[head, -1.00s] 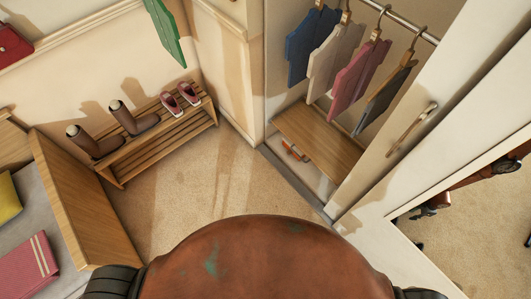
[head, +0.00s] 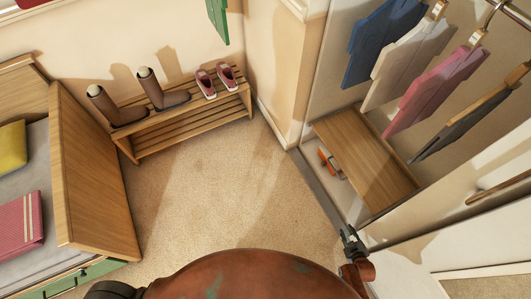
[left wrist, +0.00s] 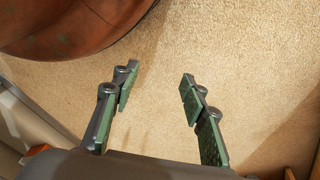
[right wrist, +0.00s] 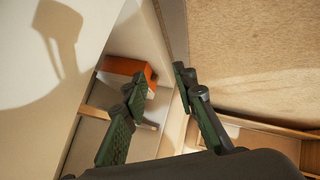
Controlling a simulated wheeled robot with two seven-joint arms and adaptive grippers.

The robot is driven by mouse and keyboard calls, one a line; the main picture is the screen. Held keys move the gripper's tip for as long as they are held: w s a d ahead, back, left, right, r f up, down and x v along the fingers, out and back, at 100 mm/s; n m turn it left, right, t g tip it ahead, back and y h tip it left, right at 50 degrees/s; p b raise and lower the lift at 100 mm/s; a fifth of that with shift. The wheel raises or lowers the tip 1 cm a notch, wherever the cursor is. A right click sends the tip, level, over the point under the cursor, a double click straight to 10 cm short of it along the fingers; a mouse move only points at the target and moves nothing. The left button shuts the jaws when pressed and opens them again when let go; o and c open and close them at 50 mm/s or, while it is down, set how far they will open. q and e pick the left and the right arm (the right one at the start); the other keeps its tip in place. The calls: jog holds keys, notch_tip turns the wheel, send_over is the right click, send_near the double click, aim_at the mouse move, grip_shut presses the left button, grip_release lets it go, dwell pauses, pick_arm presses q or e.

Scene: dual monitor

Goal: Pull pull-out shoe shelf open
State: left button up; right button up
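A wooden shelf board (head: 365,160) lies low in the closet at the right of the head view, with its front edge towards the room. Which part is the pull-out shoe shelf is not fully clear; no gap shows that it is pulled out. My right gripper (head: 350,240) is just in front of the closet opening, below the board in the picture, touching nothing I can see. In the right wrist view my right gripper (right wrist: 158,78) is open and empty, pointing into the closet. My left gripper (left wrist: 158,76) is open and empty above carpet; it is outside the head view.
An orange item (head: 330,163) sits under the board's left edge. Clothes (head: 410,70) hang above it. A white door (head: 450,220) stands at the right. A slatted rack (head: 190,120) with boots and pink shoes stands at the wall. The carpet (head: 230,200) between is clear.

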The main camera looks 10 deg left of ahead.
jog(key=w+a+r+n+t+y+b, duration=0.1)
jog(key=w+a+n+b, duration=0.15)
jog(key=w, duration=0.45)
jog(key=w+a+r+n+t+y+b, duration=0.1)
jog(key=w+t+b, duration=0.1)
jog(key=w+b, duration=0.35)
pick_arm(q)
jog(key=w+d+r+h+b, duration=0.1)
jog(key=w+d+r+b, duration=0.2)
jog(key=w+r, duration=0.4)
pick_arm(e)
jog(key=n+t+y, duration=0.2)
jog(key=n, duration=0.1)
send_near(335, 170)
jog(key=f+x, duration=0.1)
jog(key=x, duration=0.2)
jog(key=shift+m, duration=0.25)
jog(key=b+x, duration=0.3)
jog(key=x, duration=0.3)
jog(key=shift+w+a, duration=0.2)
jog(key=shift+w, duration=0.3)
pick_arm(q)
jog(key=w+d+f+t, duration=0.3)
jog(key=f, duration=0.1)
jog(key=shift+w+n+h, duration=0.15)
jog(key=shift+n+h, duration=0.15)
jog(key=shift+h, duration=0.1)
pick_arm(e)
jog(key=shift+r, duration=0.1)
jog(key=shift+c, duration=0.4)
